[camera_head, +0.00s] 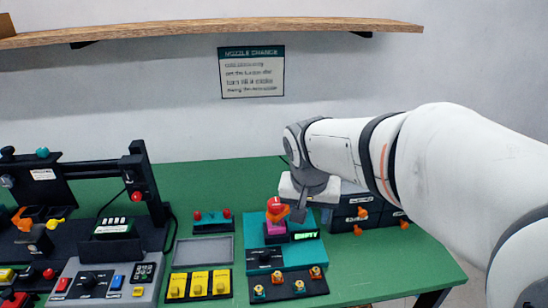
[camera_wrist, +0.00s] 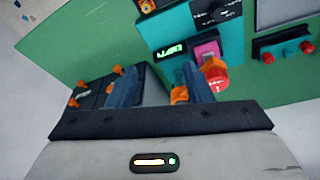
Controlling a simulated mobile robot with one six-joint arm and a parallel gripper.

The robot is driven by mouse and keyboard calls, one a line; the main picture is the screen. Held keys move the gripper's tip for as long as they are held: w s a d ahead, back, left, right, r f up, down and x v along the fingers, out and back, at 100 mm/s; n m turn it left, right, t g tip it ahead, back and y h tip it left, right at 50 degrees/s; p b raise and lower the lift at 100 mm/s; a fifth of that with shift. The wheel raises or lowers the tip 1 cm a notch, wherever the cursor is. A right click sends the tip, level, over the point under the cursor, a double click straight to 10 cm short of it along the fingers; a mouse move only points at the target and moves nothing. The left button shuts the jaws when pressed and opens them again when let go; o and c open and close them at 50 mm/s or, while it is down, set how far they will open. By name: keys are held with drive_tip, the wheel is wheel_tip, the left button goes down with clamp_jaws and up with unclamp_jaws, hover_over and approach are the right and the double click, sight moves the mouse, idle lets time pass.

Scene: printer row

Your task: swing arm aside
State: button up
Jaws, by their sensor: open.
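My gripper (camera_head: 299,207) hangs from my white arm over the teal device (camera_head: 265,259) on the green bench. In the wrist view its two dark fingers stand apart, with nothing seen held between them (camera_wrist: 163,85). The teal device has a lit display reading EMPTY (camera_head: 305,235), a pink block (camera_head: 275,229) and an orange-red part (camera_head: 274,206) at its top. In the wrist view that red-ended part (camera_wrist: 215,74) shows right beside the right finger, as does an orange piece (camera_wrist: 180,95). Whether a finger touches either cannot be told.
Dark drawers (camera_head: 357,212) with orange knobs stand behind and right of the device, partly behind my arm. A printer-like machine (camera_head: 95,185) is at the left. A grey tray (camera_head: 203,249), yellow switches (camera_head: 199,285) and a nozzle rack (camera_head: 288,288) lie nearby.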

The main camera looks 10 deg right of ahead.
drive_tip(key=w+a+m+h, duration=0.25)
drive_tip(key=w+m, duration=0.25)
drive_tip(key=w, duration=0.9)
drive_tip(key=shift+t+y, duration=0.3)
drive_tip(key=shift+y, duration=0.05)
drive_tip(key=x, duration=0.2)
drive_tip(key=p+x, duration=0.1)
drive_tip(key=x, duration=0.4)
drive_tip(key=shift+w+p, duration=0.35)
drive_tip(key=shift+w, duration=0.05)
drive_tip(key=shift+c, duration=0.5)
clamp_jaws()
drive_tip(key=shift+d, duration=0.4)
drive_tip(key=shift+a, duration=0.25)
drive_tip(key=shift+d, duration=0.15)
